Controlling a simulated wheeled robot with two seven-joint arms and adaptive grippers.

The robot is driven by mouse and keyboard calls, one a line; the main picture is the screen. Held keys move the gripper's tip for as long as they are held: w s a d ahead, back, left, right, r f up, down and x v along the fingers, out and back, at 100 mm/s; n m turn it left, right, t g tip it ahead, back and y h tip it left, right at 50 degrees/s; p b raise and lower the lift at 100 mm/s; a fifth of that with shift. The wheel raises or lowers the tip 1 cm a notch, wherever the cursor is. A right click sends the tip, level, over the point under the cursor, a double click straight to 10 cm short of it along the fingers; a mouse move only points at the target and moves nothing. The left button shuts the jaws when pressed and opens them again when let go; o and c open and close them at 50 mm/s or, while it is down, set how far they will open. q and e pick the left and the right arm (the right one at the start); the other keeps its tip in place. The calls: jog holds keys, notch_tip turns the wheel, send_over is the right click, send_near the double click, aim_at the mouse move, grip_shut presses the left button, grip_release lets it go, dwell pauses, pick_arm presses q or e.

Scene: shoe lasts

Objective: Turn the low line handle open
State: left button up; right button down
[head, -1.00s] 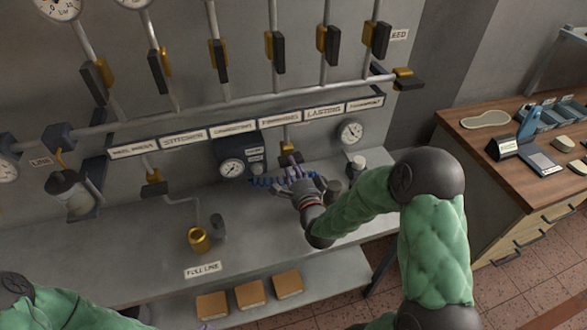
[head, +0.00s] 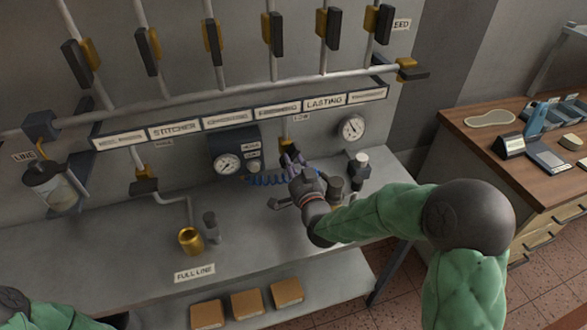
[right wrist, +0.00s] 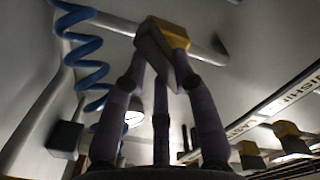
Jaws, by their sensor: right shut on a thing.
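The low line handle is a dark grey block on a brass-yellow valve (head: 284,143) under a small LOW label (head: 300,117) on the panel. My right gripper (head: 291,163) covers most of the handle in the head view. In the right wrist view the handle (right wrist: 155,55) sits between the purple fingertips of my right gripper (right wrist: 160,75), with the yellow valve body behind it on a grey pipe. The fingers are shut on it. Only part of my left arm shows at the lower left of the head view; its gripper is out of sight.
A blue coiled hose (head: 262,180) hangs close beside my right gripper. A dial gauge (head: 352,127) is to the right and a regulator box (head: 235,150) to the left. Other valve handles line the pipes above.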

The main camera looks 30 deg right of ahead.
jog(key=shift+n+b, duration=1.5)
jog(key=shift+n, duration=2.2)
jog(key=c, duration=1)
grip_release()
jog(key=shift+r, duration=0.1)
jog(key=v, duration=1.2)
